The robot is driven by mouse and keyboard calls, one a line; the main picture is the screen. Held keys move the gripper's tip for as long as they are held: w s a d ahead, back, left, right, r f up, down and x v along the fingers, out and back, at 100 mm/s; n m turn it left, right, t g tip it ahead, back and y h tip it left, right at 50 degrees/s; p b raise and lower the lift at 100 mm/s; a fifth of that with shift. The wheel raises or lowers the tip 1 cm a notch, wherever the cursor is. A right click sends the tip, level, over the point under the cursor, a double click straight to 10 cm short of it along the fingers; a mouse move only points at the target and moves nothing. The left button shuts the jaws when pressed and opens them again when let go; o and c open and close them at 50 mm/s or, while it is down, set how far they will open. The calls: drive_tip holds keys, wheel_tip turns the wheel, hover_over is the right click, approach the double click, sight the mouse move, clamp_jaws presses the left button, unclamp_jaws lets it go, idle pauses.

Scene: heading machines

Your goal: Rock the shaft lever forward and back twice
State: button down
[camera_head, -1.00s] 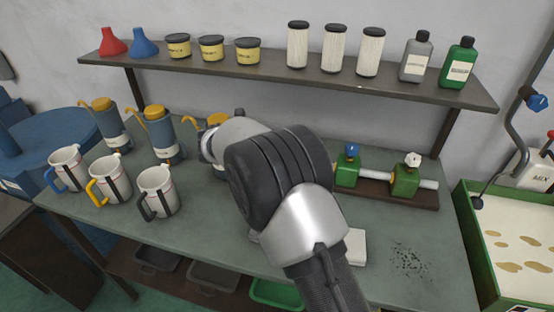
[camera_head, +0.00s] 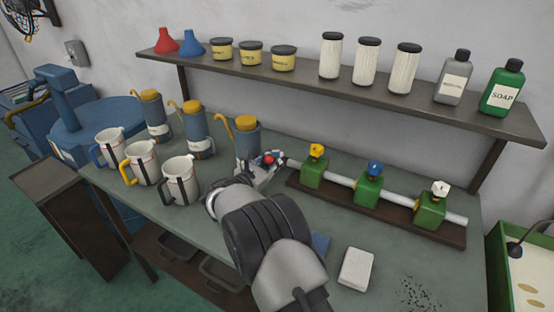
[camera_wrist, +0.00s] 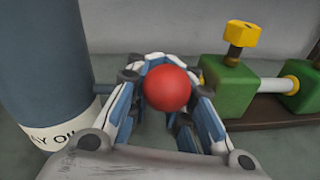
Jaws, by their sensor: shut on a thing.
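The shaft lever's red ball knob (camera_head: 268,159) is at the left end of the shaft assembly on the bench; it also shows in the wrist view (camera_wrist: 167,88). My gripper (camera_head: 262,174) is shut on the lever, its blue-and-white fingers on both sides of the knob in the wrist view (camera_wrist: 167,66). The lever's stem is hidden by the knob and fingers. The pale shaft (camera_head: 342,179) runs through green blocks with a yellow, a blue and a white cap on a brown base (camera_head: 402,220).
A blue oil can (camera_head: 247,143) stands close left of my gripper. More oil cans and several jugs (camera_head: 181,182) stand farther left. A white block (camera_head: 356,268) lies at the front right. A shelf (camera_head: 350,93) with bottles and filters hangs behind.

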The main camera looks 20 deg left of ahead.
drive_tip(key=shift+a+r, duration=0.1)
drive_tip(key=c, duration=1.6)
unclamp_jaws()
drive_tip(key=shift+s, duration=0.1)
drive_tip(key=shift+o, duration=0.2)
